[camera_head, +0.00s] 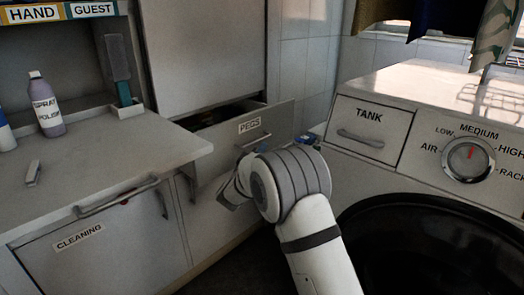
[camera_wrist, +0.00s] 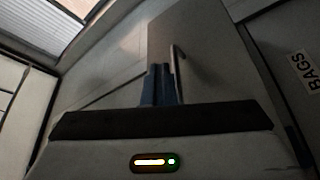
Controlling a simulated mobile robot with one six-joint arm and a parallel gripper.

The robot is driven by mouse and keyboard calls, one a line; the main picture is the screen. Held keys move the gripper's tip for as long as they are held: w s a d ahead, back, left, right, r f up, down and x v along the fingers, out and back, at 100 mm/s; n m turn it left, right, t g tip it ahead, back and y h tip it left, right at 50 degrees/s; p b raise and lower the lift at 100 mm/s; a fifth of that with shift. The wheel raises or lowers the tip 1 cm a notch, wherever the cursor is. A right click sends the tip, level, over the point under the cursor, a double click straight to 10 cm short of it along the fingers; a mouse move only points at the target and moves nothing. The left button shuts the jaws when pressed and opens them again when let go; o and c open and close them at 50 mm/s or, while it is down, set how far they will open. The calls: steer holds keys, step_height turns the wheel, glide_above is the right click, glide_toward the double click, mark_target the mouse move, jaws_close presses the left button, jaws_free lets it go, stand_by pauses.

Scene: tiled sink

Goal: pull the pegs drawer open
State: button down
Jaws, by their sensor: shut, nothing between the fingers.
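The pegs drawer (camera_head: 275,122) has a grey front with a "PEGS" label and a bar handle (camera_head: 254,142). It stands partly open in the head view, with a dark gap showing behind its front. My gripper (camera_wrist: 160,70) shows in the wrist view as two blue fingers, shut together with nothing between them. The handle (camera_wrist: 178,62) shows there just right of the fingertips, against the drawer front (camera_wrist: 205,62). I cannot tell whether the fingers touch it. In the head view my wrist hides most of my gripper, in front of the drawer.
The cleaning drawer (camera_head: 55,262) with its own handle is at the lower left, under a counter (camera_head: 95,165) bearing a spray polish bottle (camera_head: 47,105). A machine with a tank drawer (camera_head: 368,130) stands close on the right.

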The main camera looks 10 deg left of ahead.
stand_by(0.4)
steer(key=c, duration=1.5)
jaws_free()
steer(key=shift+s, duration=0.1)
steer(key=p+v, duration=0.2)
steer(key=v, duration=0.5)
steer(key=shift+s+a+f, duration=0.1)
steer(key=shift+s+a, duration=0.05)
steer(key=shift+s, duration=0.15)
steer(key=shift+c, duration=0.2)
